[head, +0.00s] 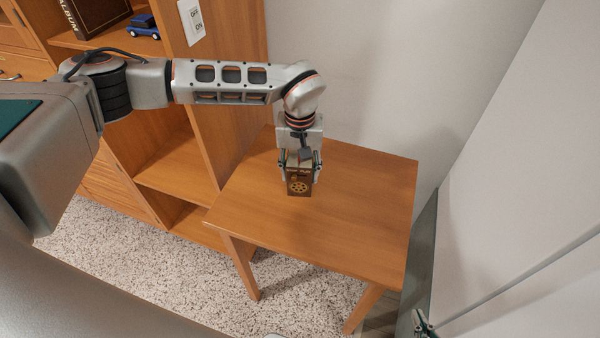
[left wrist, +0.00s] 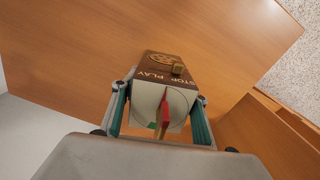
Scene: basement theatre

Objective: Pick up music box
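The music box (head: 299,187) is a small dark brown box with a gold round emblem, standing on the wooden table. In the left wrist view the music box (left wrist: 170,67) shows "STOP PLAY" lettering, a small knob, and a pale end face with a red lever. My left gripper (head: 300,165) points down over it, one finger on each side. Its fingertips lie very close to the box's sides; I cannot tell whether they touch. Part of my right gripper (head: 424,326) shows at the bottom right, far from the box; its opening is unclear.
The wooden table (head: 350,220) is otherwise bare. A wooden shelf unit (head: 170,170) stands close on its left, with a blue toy car (head: 144,26) and an album (head: 92,14). A white wall (head: 360,80) is behind. Speckled carpet (head: 120,245) lies below.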

